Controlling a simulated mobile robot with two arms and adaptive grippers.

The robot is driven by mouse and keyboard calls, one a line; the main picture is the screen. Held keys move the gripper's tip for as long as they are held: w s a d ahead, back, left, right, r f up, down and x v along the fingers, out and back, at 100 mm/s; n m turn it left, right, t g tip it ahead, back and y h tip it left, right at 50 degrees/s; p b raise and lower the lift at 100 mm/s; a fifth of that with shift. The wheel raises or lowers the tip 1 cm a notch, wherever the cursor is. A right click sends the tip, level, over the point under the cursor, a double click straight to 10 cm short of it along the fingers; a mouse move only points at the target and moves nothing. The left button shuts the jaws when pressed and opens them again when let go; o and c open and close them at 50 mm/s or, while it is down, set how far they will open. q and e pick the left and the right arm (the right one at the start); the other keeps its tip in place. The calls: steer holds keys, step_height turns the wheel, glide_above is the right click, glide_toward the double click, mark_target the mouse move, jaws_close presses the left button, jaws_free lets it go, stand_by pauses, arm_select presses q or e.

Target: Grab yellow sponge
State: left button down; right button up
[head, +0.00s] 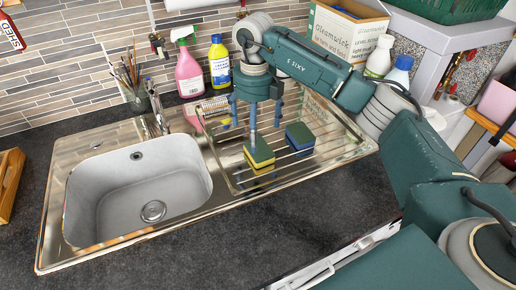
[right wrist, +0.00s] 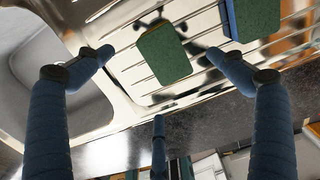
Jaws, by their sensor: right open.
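The yellow sponge (head: 262,168), with a green scouring top, lies on the ribbed drainboard right of the basin. My left gripper is in neither view.
The steel sink basin (head: 140,185) is left of the drainboard. Behind stand a pink spray bottle (head: 187,70), a yellow bottle (head: 219,62) and a cardboard box (head: 345,32). A jar of brushes (head: 135,95) stands near the tap (head: 156,108). The dark front counter (head: 250,235) is clear.

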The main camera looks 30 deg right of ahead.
mark_target(259, 152)
steer(key=shift+w+f, duration=0.1)
steer(key=shift+f, duration=0.65)
steer(key=f, duration=0.1)
steer(key=f+p, duration=0.1)
steer(key=f, duration=0.1)
steer(key=f+p, duration=0.1)
steer(key=shift+s+a+f, duration=0.15)
steer(key=shift+s+f, duration=0.05)
steer(key=shift+s, duration=0.05)
steer(key=shift+w+f, duration=0.15)
steer(key=shift+f, duration=0.25)
steer(key=shift+c, duration=0.5)
steer(key=c, duration=0.7)
